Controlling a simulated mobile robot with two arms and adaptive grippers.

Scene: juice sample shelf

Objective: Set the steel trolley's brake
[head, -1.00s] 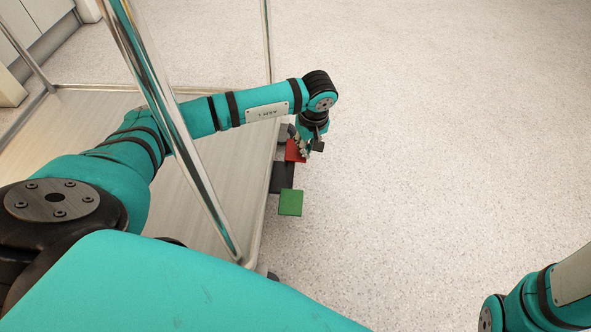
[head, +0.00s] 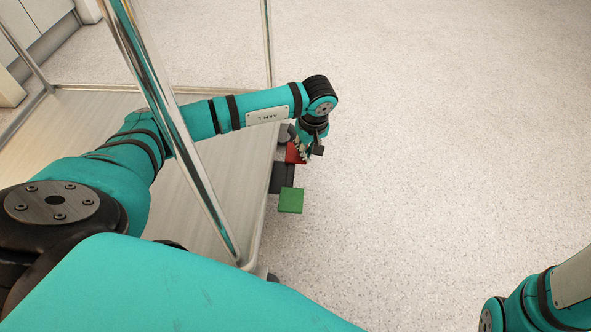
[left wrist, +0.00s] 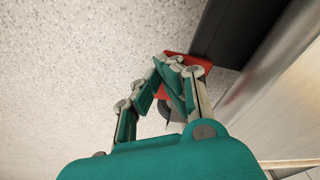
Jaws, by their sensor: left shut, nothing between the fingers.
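The steel trolley (head: 222,200) has a flat deck and shiny upright poles, and fills the left of the head view. A red pedal (head: 291,157) and a green pedal (head: 291,201) stick out from a dark block (head: 281,178) at its right edge, low near the floor. My left gripper (head: 301,152) points down at the red pedal. In the left wrist view its shut, empty fingertips (left wrist: 176,62) overlap the red pedal (left wrist: 202,61); I cannot tell whether they press on it. The fingers hide part of the pedal. My right gripper is out of view.
A trolley pole (head: 178,125) stands in front of my left arm. A grey wheel (head: 286,132) shows beside the red pedal. The pale speckled floor (head: 440,150) right of the trolley is clear. Cabinets (head: 40,30) stand at the far left.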

